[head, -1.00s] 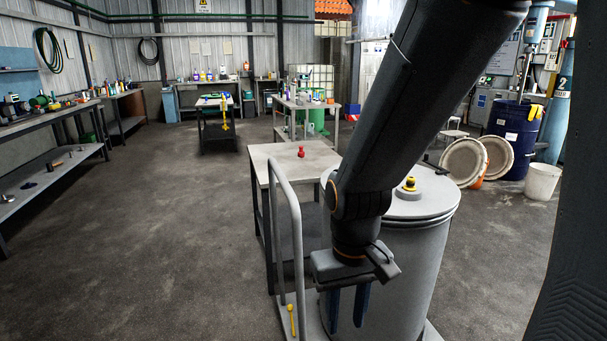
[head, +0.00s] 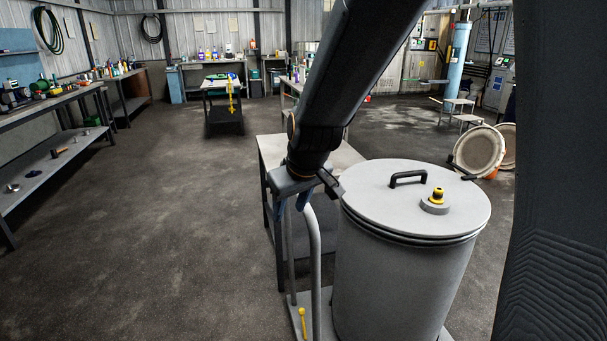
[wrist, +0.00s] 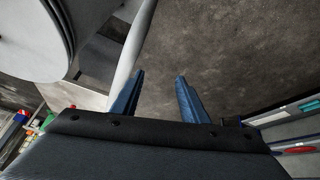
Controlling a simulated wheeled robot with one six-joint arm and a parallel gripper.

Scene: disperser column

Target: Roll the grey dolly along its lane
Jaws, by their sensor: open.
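The grey dolly has a low deck (head: 318,330) and an upright tube handle (head: 315,255) at its left end. A large grey drum (head: 400,265) with a lid stands on the deck. A small yellow lever (head: 302,322) shows at the foot of the handle. My gripper (head: 303,201) points down at the top of the handle, partly hiding it. In the wrist view my gripper (wrist: 158,77) is open with two blue fingers apart. The handle tube (wrist: 137,40) runs by the left finger; I cannot tell whether they touch.
A metal table (head: 268,150) stands close behind the dolly, partly hidden by my arm. A workbench (head: 50,155) runs along the left. Round lids (head: 478,150) lean at the right. The concrete floor (head: 180,240) to the left is clear.

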